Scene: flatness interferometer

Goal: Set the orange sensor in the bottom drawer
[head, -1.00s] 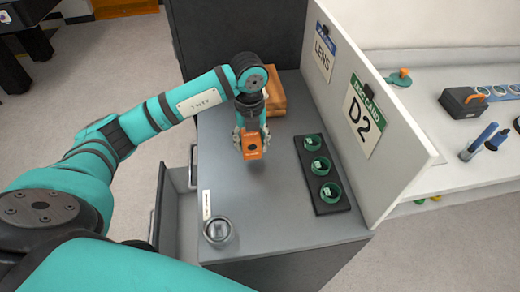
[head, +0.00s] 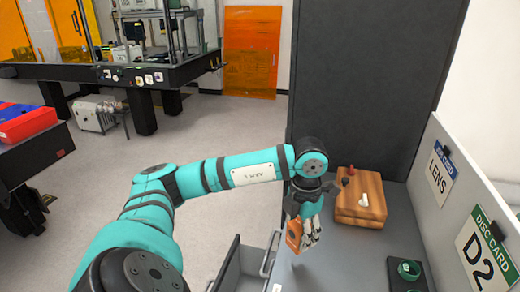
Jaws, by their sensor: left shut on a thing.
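The orange sensor (head: 293,235) is a small orange block with a dark round spot on its face. My left gripper (head: 303,232) is shut on it and holds it above the grey cabinet top (head: 345,262), near its left edge. An open drawer (head: 243,265) sticks out of the cabinet's left side, below and left of the gripper. Its lower part is cut off by the picture's bottom edge, and I cannot tell which level it is. My right gripper is not in view.
A wooden box (head: 361,198) with small items on it stands behind the gripper on the cabinet top. A black tray (head: 408,280) with a green ring is at the lower right, beside the upright white panel (head: 462,200). Open floor lies to the left.

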